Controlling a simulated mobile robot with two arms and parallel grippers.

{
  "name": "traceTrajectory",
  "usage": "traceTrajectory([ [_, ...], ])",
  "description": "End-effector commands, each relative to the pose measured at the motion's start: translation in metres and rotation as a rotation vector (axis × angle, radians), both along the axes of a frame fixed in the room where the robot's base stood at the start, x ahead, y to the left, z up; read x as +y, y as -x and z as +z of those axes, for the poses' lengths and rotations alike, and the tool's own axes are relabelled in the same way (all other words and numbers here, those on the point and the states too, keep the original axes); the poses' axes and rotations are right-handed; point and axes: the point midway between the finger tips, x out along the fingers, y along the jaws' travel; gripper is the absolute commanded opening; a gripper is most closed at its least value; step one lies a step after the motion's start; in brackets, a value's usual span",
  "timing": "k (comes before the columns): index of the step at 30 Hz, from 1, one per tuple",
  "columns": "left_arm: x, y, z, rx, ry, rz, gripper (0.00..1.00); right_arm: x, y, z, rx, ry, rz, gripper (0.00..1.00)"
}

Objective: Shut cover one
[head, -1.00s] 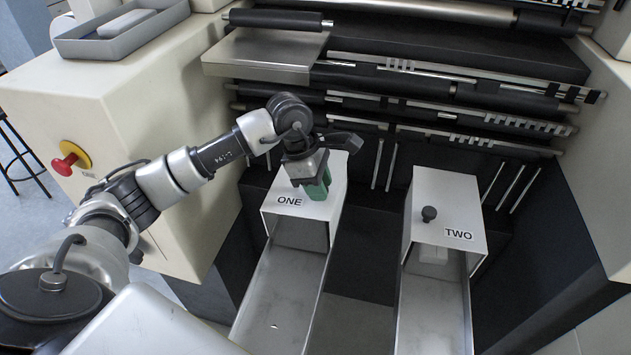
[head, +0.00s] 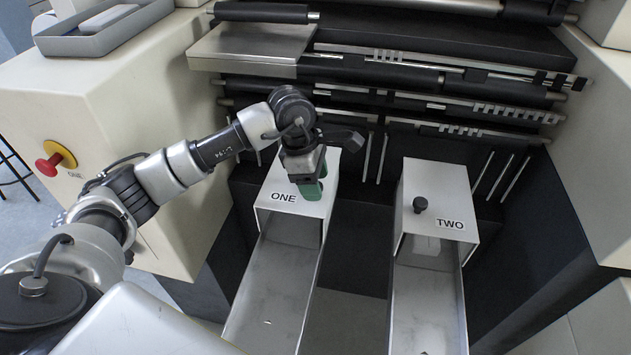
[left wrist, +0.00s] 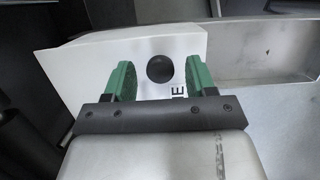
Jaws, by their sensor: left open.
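Cover one (head: 268,213) is a white box-shaped cover labelled "ONE" over the back part of the left metal chute (head: 272,290). The front part of that chute is uncovered. My left gripper (head: 308,196) is over the top of the cover, pointing down, with green fingers. In the left wrist view cover one (left wrist: 60,68) shows its round black knob (left wrist: 159,68), which sits between the two open green fingers (left wrist: 158,80). I cannot tell whether the fingers touch it. The knob is hidden behind the gripper in the head view. My right gripper is not in view.
Cover two (head: 450,190), with a black knob (head: 420,204), stands to the right over a second chute (head: 428,305). Rollers and bars run behind the covers. A red stop button (head: 50,165) is on the left cabinet. A dark gap separates the chutes.

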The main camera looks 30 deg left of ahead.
Motion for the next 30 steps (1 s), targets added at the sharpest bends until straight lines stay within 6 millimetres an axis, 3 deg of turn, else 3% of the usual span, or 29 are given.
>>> traceTrajectory([
  [15, 0.022, 0.005, 0.088, -0.002, -0.002, 0.000, 0.56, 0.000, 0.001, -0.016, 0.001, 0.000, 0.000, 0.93],
  [20, 0.024, 0.006, 0.097, 0.000, -0.001, -0.001, 0.56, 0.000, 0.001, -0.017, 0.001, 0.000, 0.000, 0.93],
  [30, 0.024, 0.006, 0.098, 0.001, -0.001, -0.001, 0.56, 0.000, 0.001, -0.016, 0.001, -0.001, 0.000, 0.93],
])
